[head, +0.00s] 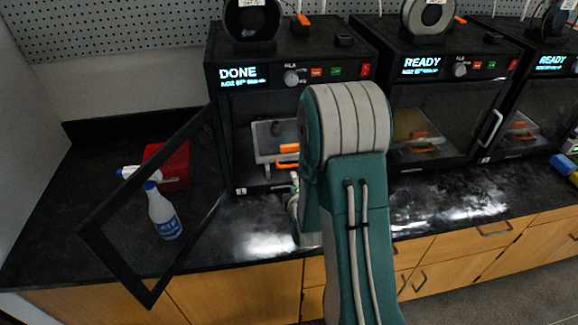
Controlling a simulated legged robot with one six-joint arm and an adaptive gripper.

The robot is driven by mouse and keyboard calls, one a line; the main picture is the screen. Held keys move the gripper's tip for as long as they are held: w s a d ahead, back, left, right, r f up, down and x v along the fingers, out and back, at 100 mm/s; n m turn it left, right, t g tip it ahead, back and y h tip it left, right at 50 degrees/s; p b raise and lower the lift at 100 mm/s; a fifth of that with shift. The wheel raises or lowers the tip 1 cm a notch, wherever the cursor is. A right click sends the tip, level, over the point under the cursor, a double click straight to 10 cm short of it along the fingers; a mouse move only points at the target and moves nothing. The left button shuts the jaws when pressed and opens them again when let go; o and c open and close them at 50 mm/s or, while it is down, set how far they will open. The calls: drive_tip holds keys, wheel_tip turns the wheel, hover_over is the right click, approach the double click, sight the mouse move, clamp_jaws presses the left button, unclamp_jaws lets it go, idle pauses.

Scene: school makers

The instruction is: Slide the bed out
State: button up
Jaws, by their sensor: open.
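The printer on the left (290,75) shows "DONE" on its screen, and its door (150,210) is swung open to the left. Inside is the bed (268,158), a light plate with an orange handle (288,149) at its front right. A pale printed part seems to sit on the bed, too small to make out. My gripper (295,182) is low in front of the printer's opening, below and close to the orange handle. It is open, but my arm hides most of it, so I cannot tell whether it touches the handle.
A white and blue spray bottle (163,212) stands behind the open door's frame, with a red box (172,165) beyond it. Two more printers (430,70) marked "READY" stand to the right, doors shut. The black counter (255,240) is clear in front of the open printer.

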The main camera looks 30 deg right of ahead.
sight(288, 166)
drive_tip(key=x, duration=0.9)
drive_tip(key=shift+w+d+f, duration=0.1)
drive_tip(key=shift+w, duration=0.15)
drive_tip(key=shift+c, duration=0.3)
clamp_jaws()
